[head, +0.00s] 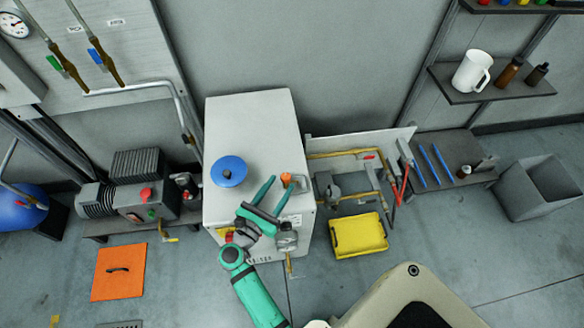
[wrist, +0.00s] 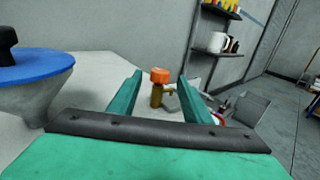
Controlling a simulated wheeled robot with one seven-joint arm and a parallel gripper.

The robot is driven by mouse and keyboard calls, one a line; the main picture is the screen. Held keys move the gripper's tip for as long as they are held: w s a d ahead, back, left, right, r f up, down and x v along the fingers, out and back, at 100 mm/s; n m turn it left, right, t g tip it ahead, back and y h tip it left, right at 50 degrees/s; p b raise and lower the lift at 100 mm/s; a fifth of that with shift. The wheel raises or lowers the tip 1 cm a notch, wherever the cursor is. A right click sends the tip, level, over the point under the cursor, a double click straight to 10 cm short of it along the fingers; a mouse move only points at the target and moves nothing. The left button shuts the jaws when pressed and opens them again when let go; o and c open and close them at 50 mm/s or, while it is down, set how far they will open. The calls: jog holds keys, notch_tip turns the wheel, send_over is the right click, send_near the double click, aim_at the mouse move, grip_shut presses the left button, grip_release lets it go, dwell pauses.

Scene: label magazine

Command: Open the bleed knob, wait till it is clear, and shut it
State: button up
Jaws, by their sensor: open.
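The bleed knob looks to be the small orange cap (head: 286,179) on a brass stem, at the right edge of the white cabinet's top. In the wrist view the orange knob (wrist: 160,75) stands upright beyond my fingertips, between them in the picture, with a brass side outlet below it. My gripper (head: 277,184) is open and empty, its green fingers pointing at the knob; it also shows in the wrist view (wrist: 160,82). I cannot tell whether the fingers touch the knob. No liquid is seen coming from the outlet.
A blue-lidded funnel (head: 229,171) stands on the white cabinet (head: 250,118), left of my gripper. A yellow tray (head: 358,235) lies on the floor to the right. A pump (head: 145,190) and an orange floor plate (head: 118,272) are at left. A grey bin (head: 535,187) stands far right.

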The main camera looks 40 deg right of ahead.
aim_at(289, 174)
jog(key=x, duration=0.8)
jog(key=shift+w+d, duration=0.1)
jog(key=shift+d, duration=0.2)
jog(key=c, duration=1.1)
jog(key=shift+o, duration=0.2)
